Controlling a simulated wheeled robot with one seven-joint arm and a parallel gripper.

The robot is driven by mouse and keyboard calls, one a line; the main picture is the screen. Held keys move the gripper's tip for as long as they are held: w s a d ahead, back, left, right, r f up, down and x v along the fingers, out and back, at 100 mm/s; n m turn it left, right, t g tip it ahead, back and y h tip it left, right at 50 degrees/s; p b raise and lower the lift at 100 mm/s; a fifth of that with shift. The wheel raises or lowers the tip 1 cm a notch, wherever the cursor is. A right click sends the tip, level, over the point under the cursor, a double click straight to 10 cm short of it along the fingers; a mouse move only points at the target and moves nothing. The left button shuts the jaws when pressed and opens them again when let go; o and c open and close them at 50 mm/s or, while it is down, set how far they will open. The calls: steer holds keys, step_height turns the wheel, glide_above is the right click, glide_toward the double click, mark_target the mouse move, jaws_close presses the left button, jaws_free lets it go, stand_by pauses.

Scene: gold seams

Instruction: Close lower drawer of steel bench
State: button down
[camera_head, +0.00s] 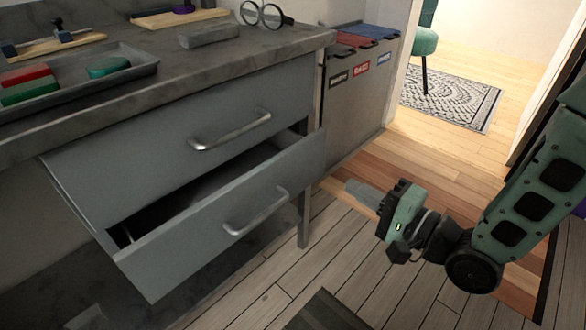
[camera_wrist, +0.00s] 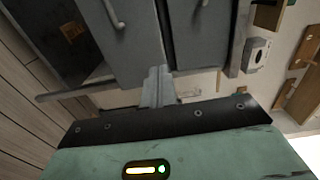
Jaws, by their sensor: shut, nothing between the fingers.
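The steel bench (camera_head: 215,65) has two grey drawers. The lower drawer (camera_head: 200,245) is pulled partly out, with a dark gap showing its inside; its handle (camera_head: 255,212) is on the front. The upper drawer (camera_head: 170,150) looks shut. My gripper (camera_head: 350,188) is shut and empty, to the right of the open drawer and apart from it, with its fingers pointing left toward the bench. In the wrist view, turned sideways, the fingers (camera_wrist: 158,85) show in front of the lower drawer (camera_wrist: 125,45) and the upper drawer (camera_wrist: 200,35).
A tray (camera_head: 140,65) with red and green blocks, a grey bar (camera_head: 209,36) and glasses (camera_head: 265,14) lie on the bench top. Labelled bins (camera_head: 355,95) stand beyond the bench. A bench leg (camera_head: 304,220) stands behind the drawer's right end.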

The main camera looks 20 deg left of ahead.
mark_target(292, 151)
steer(key=b+x, duration=0.4)
steer(key=x, duration=0.9)
steer(key=shift+a+b, duration=0.15)
steer(key=shift+b, duration=0.25)
steer(key=shift+w+a+r, duration=0.1)
steer(key=shift+a+r, duration=0.05)
steer(key=shift+a, duration=0.1)
steer(key=shift+a, duration=0.15)
steer(key=p+x, duration=0.2)
steer(key=x, duration=0.3)
steer(key=shift+r, duration=0.2)
